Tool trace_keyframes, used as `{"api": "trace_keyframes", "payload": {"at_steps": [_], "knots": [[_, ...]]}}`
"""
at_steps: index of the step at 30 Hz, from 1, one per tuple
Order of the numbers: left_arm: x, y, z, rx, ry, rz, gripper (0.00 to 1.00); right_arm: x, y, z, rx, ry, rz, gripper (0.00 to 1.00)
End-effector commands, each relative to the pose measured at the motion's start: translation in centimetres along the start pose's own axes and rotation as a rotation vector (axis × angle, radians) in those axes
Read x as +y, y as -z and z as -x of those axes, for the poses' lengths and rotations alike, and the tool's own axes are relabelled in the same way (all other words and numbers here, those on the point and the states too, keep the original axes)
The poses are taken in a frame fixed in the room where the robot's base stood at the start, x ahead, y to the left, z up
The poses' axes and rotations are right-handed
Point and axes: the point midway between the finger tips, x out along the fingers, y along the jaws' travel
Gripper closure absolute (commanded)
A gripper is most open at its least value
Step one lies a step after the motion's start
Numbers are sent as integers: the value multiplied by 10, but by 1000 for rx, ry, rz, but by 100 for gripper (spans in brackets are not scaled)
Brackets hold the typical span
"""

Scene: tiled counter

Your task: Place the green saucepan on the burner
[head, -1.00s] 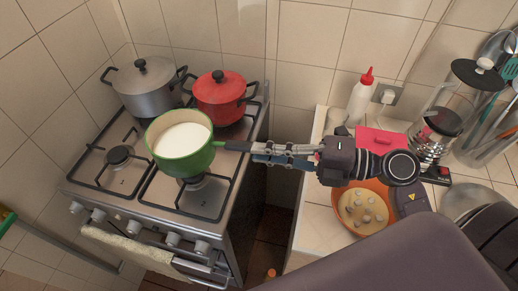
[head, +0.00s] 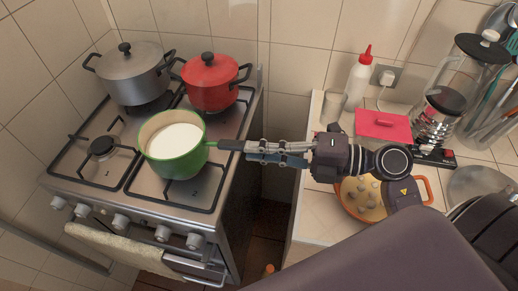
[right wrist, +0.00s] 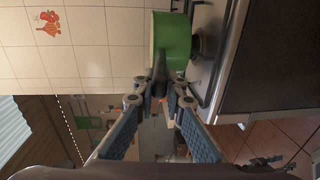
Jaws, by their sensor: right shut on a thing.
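The green saucepan (head: 172,162) holds white liquid and sits upright over the front right burner grate (head: 202,190) in the head view. The pan hides that burner's middle. My right gripper (head: 248,147) is shut on the saucepan's dark handle (head: 231,144), to the right of the pan. In the right wrist view the green pan wall (right wrist: 172,36) is close beside a burner (right wrist: 204,42). I cannot tell whether the pan's base touches the grate. The front left burner (head: 102,147) is bare. My left gripper is not in view.
A grey pot (head: 135,78) and a red pot (head: 211,83) stand on the back burners. A towel (head: 115,246) hangs at the stove's front.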

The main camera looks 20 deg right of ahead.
Motion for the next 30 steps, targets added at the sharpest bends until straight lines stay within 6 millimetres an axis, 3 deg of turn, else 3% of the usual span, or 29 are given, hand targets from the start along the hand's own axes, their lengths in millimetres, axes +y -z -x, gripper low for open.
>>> {"api": "trace_keyframes", "payload": {"at_steps": [23,24,28,30], "knots": [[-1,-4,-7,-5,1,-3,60,-8,0,-2,0,-7,2,100],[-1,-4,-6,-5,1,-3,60,-8,0,-1,0,-7,2,85],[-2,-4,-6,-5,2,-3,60,-8,0,-1,0,-5,1,71],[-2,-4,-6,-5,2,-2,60,-9,0,-1,0,-4,1,69]]}}
